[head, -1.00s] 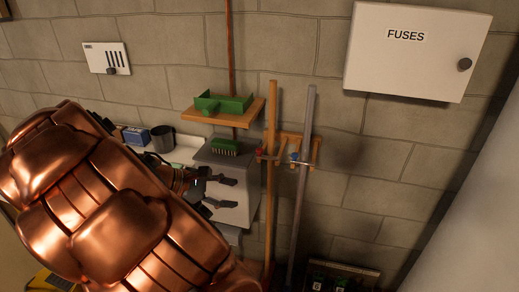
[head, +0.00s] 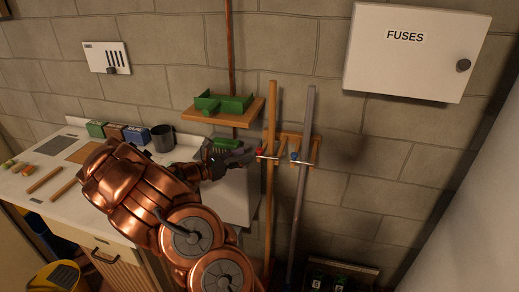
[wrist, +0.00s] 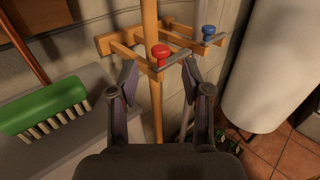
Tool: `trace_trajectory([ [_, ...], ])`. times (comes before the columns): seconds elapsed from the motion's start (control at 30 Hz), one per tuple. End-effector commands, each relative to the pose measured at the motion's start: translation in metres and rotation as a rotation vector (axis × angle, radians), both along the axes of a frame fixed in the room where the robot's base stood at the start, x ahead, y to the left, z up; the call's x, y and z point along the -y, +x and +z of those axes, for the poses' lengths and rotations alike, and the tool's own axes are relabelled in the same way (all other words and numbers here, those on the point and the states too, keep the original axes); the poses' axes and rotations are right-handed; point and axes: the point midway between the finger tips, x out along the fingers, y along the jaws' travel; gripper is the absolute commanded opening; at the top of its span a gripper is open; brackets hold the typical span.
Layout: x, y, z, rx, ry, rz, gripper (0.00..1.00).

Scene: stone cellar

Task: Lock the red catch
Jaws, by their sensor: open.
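The red catch (wrist: 161,54) is a small red knob with a metal bar on a wooden rack, in front of a wooden pole (head: 270,200). It also shows in the head view (head: 260,149), just right of my gripper. My gripper (wrist: 158,72) is open and empty, with its fingertips apart on either side of the red catch in the wrist view. I cannot tell whether they touch it. A blue catch (wrist: 208,32) is on the same rack to the right, by a grey pole (head: 300,190); it also shows in the head view (head: 294,156).
A green brush (wrist: 45,107) lies on a grey surface left of my gripper. A wooden shelf with a green tray (head: 224,103) is above. A white fuse box (head: 415,75) hangs at right. A counter (head: 25,185) with boxes and a mug (head: 163,138) is at left.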

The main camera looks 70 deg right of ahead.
Motion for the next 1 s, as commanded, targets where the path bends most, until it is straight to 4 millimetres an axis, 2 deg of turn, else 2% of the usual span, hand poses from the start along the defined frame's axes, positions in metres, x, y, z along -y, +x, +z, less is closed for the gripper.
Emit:
trace_trajectory([
  [0.5, 0.05, -0.036, 0.002, 0.004, -0.001, -0.004, 0.48],
  [0.7, 0.058, -0.041, 0.001, 0.004, -0.001, -0.002, 0.48],
  [1.0, 0.059, -0.041, 0.001, 0.004, -0.001, -0.001, 0.47],
])
